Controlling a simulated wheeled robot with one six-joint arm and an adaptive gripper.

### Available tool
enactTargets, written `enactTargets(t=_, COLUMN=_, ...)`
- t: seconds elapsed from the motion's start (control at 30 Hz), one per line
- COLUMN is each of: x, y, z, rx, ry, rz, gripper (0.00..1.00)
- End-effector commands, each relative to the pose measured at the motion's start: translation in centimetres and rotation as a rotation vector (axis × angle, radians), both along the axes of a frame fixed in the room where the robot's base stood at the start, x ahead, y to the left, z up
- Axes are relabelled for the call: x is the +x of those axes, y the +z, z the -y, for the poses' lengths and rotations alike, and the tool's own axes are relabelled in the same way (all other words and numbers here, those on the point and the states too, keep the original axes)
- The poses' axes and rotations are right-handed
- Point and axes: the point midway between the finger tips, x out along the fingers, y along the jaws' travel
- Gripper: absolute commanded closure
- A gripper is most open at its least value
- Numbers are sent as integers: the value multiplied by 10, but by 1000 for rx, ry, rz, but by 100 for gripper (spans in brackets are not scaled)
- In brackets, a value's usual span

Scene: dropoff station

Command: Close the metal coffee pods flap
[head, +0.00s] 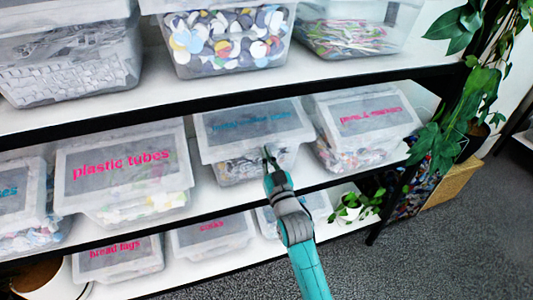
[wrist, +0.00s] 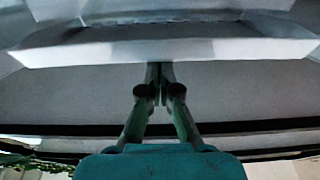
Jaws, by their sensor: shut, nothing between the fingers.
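The metal coffee pods bin (head: 235,170) stands on the middle shelf. Its flap (head: 225,140) is a clear-framed panel with a grey face and faint blue lettering. The flap slopes over the bin's upper front; I cannot tell whether it is fully seated. My gripper (head: 268,152) is in front of the bin, close to the flap's lower edge. In the wrist view the gripper (wrist: 158,70) has its fingers together and empty, just below a pale translucent lip (wrist: 230,48) that spans the picture. Whether the fingertips touch it is unclear.
The plastic tubes bin (head: 130,205) stands left and the pens and markers bin (head: 360,155) right, both close beside. A shelf (head: 400,70) with more bins is above. Lower bins (head: 212,235) and a small plant (head: 352,208) are below. A leafy plant (head: 470,90) hangs at right.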

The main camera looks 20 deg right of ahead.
Motion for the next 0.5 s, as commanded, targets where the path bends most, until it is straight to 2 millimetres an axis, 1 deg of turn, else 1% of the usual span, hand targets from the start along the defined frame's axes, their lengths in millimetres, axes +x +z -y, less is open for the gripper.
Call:
enactTargets(t=0.17, x=0, y=-1, z=0, rx=0, ry=0, rz=-1, gripper=100)
enactTargets(t=0.4, x=9, y=-26, z=0, rx=0, ry=0, rz=-2, gripper=100)
enactTargets(t=0.5, x=10, y=-29, z=0, rx=0, ry=0, rz=-4, gripper=100)
